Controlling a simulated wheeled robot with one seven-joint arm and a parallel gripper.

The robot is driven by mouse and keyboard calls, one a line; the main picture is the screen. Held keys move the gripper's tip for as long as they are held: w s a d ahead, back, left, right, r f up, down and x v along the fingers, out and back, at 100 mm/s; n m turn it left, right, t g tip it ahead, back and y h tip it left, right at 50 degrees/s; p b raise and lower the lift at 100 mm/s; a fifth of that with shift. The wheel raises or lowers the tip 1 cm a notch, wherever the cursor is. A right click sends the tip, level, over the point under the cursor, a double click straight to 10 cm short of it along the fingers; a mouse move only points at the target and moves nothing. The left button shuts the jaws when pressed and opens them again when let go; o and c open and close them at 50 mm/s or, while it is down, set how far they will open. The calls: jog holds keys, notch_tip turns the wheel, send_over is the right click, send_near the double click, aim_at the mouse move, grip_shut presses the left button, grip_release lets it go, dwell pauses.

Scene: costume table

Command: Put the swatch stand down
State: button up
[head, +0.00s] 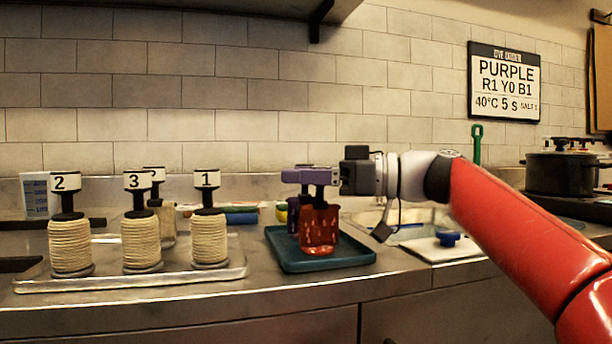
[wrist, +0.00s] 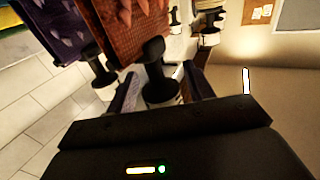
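The swatch stand (head: 319,228) is a red, glossy swatch body with a dark stem and top handle. My gripper (head: 316,175) is at its top, with the fingers on both sides of the handle. In the wrist view the red swatch (wrist: 135,28) and its black stem (wrist: 155,68) show beyond the gripper (wrist: 160,92), whose fingers close on the handle block. The stand is upright over the teal tray (head: 284,262); I cannot tell whether its base touches it. A purple swatch (head: 293,215) is just behind, partly hidden; it also shows in the wrist view (wrist: 42,32).
A metal tray (head: 130,283) at left holds several cord-wound stands with numbered tops, including 2 (head: 70,245), 3 (head: 141,240) and 1 (head: 209,238). A measuring cup (head: 34,195) stands at far left. A sink (head: 400,220) and a pot (head: 563,172) are at right.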

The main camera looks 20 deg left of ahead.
jog(key=shift+r, duration=0.1)
jog(key=d+b, duration=0.1)
jog(key=d, duration=1.1)
jog(key=shift+w, duration=0.45)
jog(key=shift+s, duration=0.1)
dwell(0.6)
